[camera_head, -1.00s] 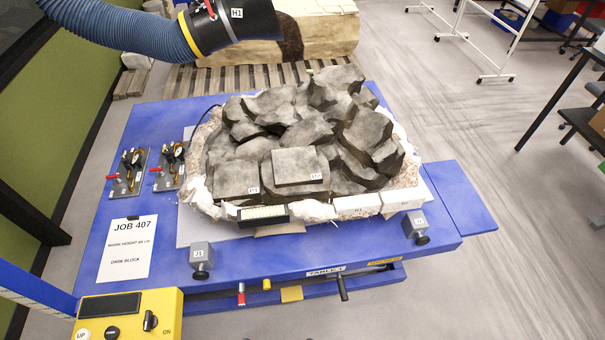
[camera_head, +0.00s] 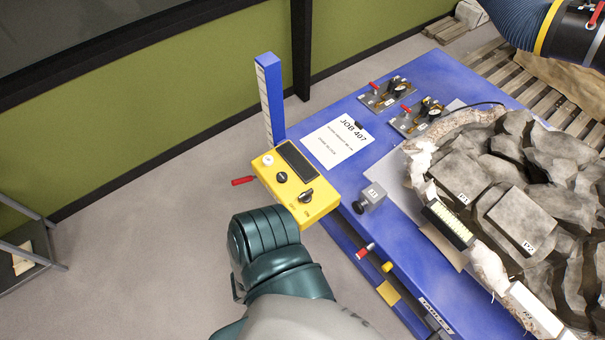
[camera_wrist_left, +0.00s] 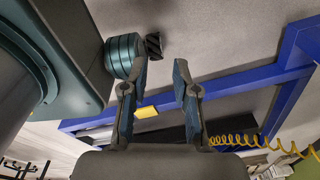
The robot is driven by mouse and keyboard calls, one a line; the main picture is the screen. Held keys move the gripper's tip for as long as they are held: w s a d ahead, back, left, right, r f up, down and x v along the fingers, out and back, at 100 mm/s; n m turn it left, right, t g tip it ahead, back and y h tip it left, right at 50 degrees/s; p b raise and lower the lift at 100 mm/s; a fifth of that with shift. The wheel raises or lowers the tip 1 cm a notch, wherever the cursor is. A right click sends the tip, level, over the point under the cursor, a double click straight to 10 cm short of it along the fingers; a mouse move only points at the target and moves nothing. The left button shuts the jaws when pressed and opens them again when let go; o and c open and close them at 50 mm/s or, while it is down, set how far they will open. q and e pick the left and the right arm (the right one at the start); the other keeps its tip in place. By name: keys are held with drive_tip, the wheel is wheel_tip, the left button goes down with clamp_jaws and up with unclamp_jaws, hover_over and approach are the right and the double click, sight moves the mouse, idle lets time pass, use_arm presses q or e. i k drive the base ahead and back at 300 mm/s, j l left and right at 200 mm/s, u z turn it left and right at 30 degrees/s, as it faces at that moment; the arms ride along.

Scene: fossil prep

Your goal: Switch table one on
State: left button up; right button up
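The yellow control box (camera_head: 318,207) sits at the near left corner of blue table one (camera_head: 440,268). Its top has a dark, blank display (camera_head: 298,161), a white button (camera_head: 268,160), a black button (camera_head: 282,177) and a black rotary knob (camera_head: 306,195) with small lettering beside it. I cannot read the knob's setting. My dark green arm reaches up from the bottom, its rounded joint just below the box. My left gripper (camera_wrist_left: 160,70) shows in the left wrist view with its fingers apart and nothing between them. The head view does not show it. My right gripper is not in view.
A red handle (camera_head: 242,181) sticks out left of the box, and a blue scale post (camera_head: 270,98) rises behind it. The rock block (camera_head: 545,215) fills the table's right. In the wrist view, a yellow coiled cord (camera_wrist_left: 240,142) hangs near blue frame bars (camera_wrist_left: 240,80).

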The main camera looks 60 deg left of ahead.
sight(305, 198)
drive_tip(key=u, duration=2.3)
drive_tip(key=z, duration=0.1)
drive_tip(key=k, duration=0.05)
